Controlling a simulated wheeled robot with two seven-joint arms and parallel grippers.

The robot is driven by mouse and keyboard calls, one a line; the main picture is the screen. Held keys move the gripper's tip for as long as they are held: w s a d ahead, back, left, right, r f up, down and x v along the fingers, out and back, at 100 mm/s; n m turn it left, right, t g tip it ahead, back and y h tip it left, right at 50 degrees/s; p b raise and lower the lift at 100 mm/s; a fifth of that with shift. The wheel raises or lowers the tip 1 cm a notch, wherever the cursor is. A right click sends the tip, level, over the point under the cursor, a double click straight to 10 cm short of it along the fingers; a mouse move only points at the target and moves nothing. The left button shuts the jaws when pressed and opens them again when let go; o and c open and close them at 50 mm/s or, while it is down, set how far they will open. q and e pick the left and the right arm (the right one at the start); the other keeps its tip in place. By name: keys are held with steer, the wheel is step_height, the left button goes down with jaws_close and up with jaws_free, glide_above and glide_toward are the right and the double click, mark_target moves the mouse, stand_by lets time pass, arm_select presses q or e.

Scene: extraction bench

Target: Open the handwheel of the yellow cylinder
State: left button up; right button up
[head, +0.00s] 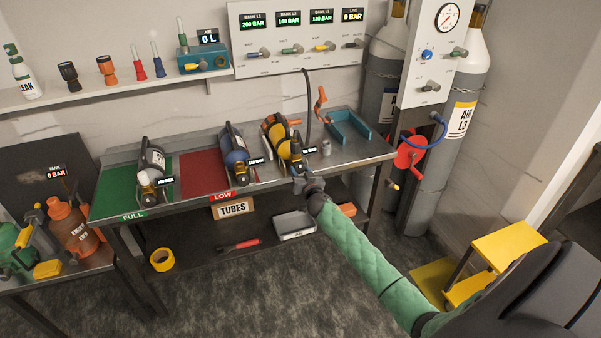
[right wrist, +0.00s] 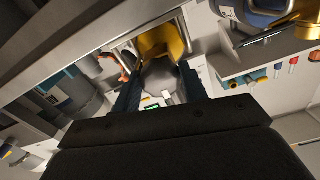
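The yellow cylinder (head: 276,130) lies on the bench in the head view, with its dark valve end toward the front edge and a small pressure label beside it. Its yellow body also shows at the top of the right wrist view (right wrist: 163,38). My right gripper (head: 302,176) is at the bench's front edge, close to the valve end. In the right wrist view its two fingers (right wrist: 163,88) stand wide apart, with a grey rounded part of the cylinder's end beyond or between them. Contact cannot be made out. The handwheel is not clearly visible. My left gripper is out of view.
A blue cylinder (head: 236,152) and a grey one (head: 152,160) lie to the left on the bench (head: 345,157). A blue cradle (head: 350,127) and a small metal cup (head: 326,148) are to the right. A hose hangs behind from the gauge panel (head: 295,62).

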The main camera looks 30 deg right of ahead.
steer(key=shift+c, duration=1.2)
steer(key=shift+n, duration=0.3)
